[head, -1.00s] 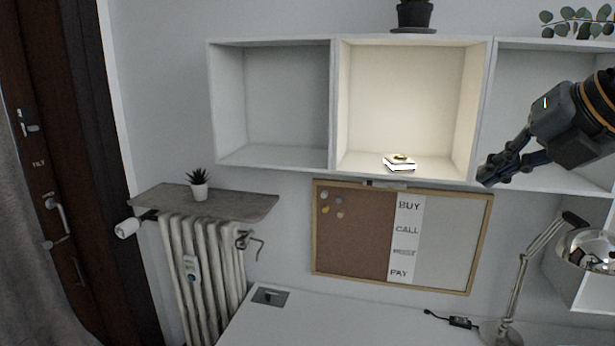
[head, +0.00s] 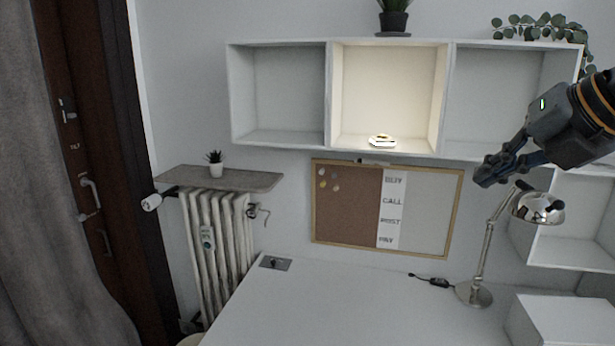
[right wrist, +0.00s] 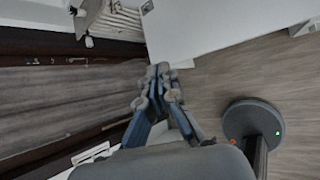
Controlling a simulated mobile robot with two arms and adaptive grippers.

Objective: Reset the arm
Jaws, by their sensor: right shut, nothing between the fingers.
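My right gripper (head: 484,178) comes in from the right in the head view, in front of the right shelf compartment and above the desk lamp. It is shut and empty. In the right wrist view my right gripper (right wrist: 158,74) shows its fingers together, with the floor and the white desk corner beyond. My left gripper is not in view.
A metal lamp (head: 476,292) stands on the white desk (head: 340,305). A radiator (head: 220,240) and plant shelf (head: 225,179) are at left.

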